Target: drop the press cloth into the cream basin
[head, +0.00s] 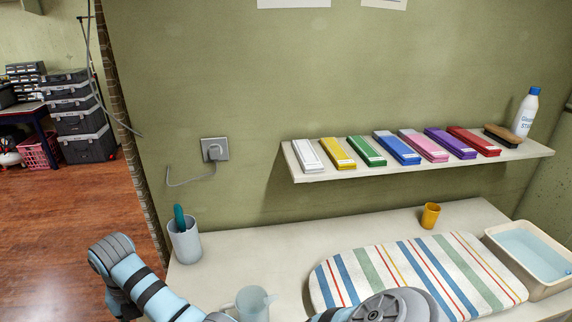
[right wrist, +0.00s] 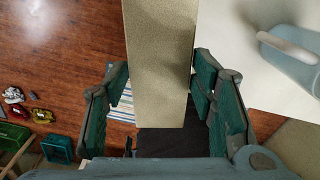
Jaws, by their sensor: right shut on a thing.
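In the right wrist view my right gripper (right wrist: 160,85) is shut on a long beige, grainy slab (right wrist: 160,45), which looks like the folded press cloth. It runs out of the top of that picture. The cream basin (head: 543,287) stands at the right end of the table in the head view, with pale blue water (head: 528,247) inside. My right gripper and the slab do not show in the head view; only part of my right arm appears at the bottom. My left arm comes in at the lower left, and its gripper is out of view.
A striped ironing pad (head: 420,270) lies left of the basin. A yellow cup (head: 431,215), a grey-blue holder (head: 184,242) and a pitcher (head: 251,303) stand on the table (head: 300,245). Several coloured packs line the shelf (head: 425,166). The wrist view shows wooden floor (right wrist: 65,65) at left.

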